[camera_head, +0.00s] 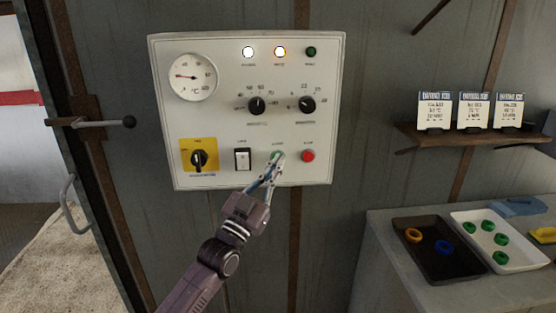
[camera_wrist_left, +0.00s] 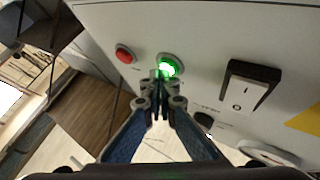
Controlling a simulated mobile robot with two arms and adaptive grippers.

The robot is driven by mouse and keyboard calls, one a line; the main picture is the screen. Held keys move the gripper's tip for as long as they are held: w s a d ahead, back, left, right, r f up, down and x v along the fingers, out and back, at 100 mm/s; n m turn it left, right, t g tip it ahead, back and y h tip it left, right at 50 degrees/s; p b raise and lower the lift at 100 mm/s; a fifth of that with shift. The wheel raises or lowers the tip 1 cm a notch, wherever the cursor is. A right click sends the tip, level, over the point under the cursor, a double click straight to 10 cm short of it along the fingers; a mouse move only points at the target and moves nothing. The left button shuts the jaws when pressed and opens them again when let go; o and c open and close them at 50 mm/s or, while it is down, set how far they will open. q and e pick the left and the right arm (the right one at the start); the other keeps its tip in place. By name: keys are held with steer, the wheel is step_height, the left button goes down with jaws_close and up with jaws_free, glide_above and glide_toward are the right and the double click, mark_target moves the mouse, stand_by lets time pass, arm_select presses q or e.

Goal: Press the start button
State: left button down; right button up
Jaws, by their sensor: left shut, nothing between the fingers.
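The control panel (camera_head: 225,120) is a white box on the grey wall. The green start button (camera_head: 276,155) is on its lower row, mostly behind my fingertips in the head view. It glows bright green in the left wrist view (camera_wrist_left: 170,65). My left gripper (camera_head: 277,162) is shut and empty, its tips right at the green button. In the left wrist view, the closed fingertips (camera_wrist_left: 158,76) overlap the button's lower-left edge; I cannot tell whether they touch it. The red button (camera_head: 308,156) is just beside it. My right gripper is in neither view.
The panel also has a black-and-white rocker switch (camera_head: 242,159), a yellow-backed rotary switch (camera_head: 199,158), two knobs, a dial gauge (camera_head: 193,77) and three lamps. Trays (camera_head: 428,272) of rings stand lower right.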

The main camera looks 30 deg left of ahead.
arm_select(q)
steer(key=shift+w+a, duration=0.1)
stand_by(0.4)
steer(key=shift+s+d+p, duration=0.45)
steer(key=shift+s+p, duration=0.05)
steer(key=shift+s, duration=0.25)
steer(key=s+d, duration=0.1)
steer(key=s+p, duration=0.1)
steer(key=s+d+p, duration=0.1)
steer(key=s, duration=0.1)
steer(key=shift+s+d, duration=0.1)
steer(key=shift+d, duration=0.2)
steer(key=shift+f, duration=0.1)
stand_by(0.5)
